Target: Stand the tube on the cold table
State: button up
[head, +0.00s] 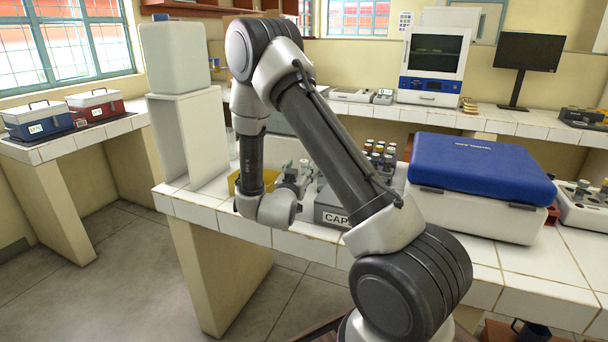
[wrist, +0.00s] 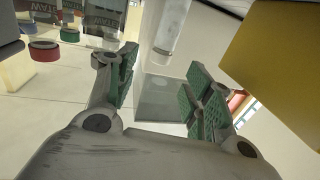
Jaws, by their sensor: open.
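My gripper (wrist: 163,80) is open, its two green-padded fingers apart, in the wrist view. A clear tube-like piece (wrist: 172,32) shows beyond the fingertips, roughly in line with the gap; I cannot tell how far off it is. A grey square surface (wrist: 166,98) shows between the fingers. In the head view my gripper (head: 292,186) is low over the white tiled bench, near a yellow object (head: 236,184) and a grey box marked CAP (head: 330,214). My arm partly hides this area. I cannot make out for certain which surface is the cold table.
In the head view several capped vials (head: 382,152) stand behind my arm. A blue-lidded case (head: 480,185) fills the bench to the right.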

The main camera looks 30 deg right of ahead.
jog(key=x, duration=0.7)
jog(key=c, duration=1.1)
